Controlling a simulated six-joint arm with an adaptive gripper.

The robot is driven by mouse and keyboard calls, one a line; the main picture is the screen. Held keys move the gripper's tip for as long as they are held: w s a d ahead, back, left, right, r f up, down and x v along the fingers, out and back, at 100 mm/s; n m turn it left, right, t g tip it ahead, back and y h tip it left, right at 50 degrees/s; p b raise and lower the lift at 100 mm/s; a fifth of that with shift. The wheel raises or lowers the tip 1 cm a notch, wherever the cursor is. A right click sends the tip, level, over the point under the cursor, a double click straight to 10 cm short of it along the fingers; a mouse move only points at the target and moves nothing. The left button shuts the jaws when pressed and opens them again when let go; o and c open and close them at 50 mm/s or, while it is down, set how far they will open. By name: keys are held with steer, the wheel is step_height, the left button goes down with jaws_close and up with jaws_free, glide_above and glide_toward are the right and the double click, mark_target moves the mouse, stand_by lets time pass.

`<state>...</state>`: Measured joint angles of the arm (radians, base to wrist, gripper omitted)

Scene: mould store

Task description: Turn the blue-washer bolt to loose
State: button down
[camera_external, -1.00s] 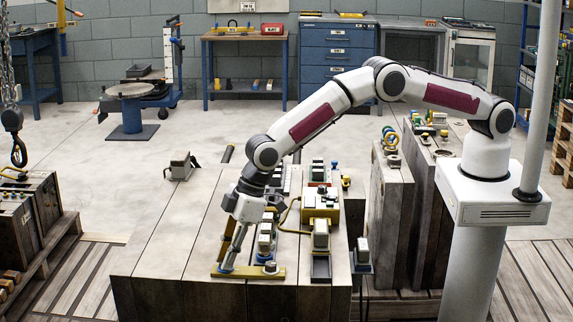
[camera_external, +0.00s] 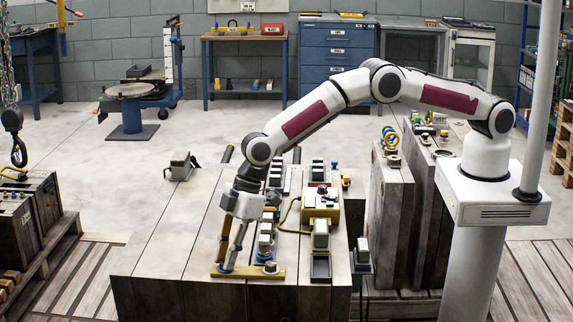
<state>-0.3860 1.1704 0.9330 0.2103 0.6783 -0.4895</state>
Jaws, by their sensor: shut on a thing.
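A yellow strap (camera_external: 247,274) lies across the front of the big grey mould block. A bolt with a blue washer (camera_external: 226,270) sits at its left end, mostly covered by the fingers. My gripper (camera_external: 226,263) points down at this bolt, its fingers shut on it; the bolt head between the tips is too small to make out. A second bolt (camera_external: 270,267), also with blue around its foot, stands at the right end of the strap, clear of my gripper. How tight either bolt is cannot be read from this view.
The mould block (camera_external: 180,235) carries grey blocks and a yellow unit (camera_external: 320,203) with a yellow hose close to the right of my gripper. A dark tray (camera_external: 320,268) lies right of the strap. The left part of the block top is bare.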

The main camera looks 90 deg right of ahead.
steer(key=shift+w+n+g+y, duration=0.1)
steer(key=shift+n+g+y, duration=0.25)
steer(key=shift+n, duration=0.9)
steer(key=shift+w+n+g+y, duration=0.1)
steer(key=shift+n+g+y, duration=0.2)
steer(key=shift+n, duration=0.95)
steer(key=shift+s, duration=0.1)
steer(key=c, duration=1.8)
jaws_free()
steer(key=shift+c, duration=0.2)
steer(key=shift+d+r, duration=0.15)
steer(key=v, duration=0.7)
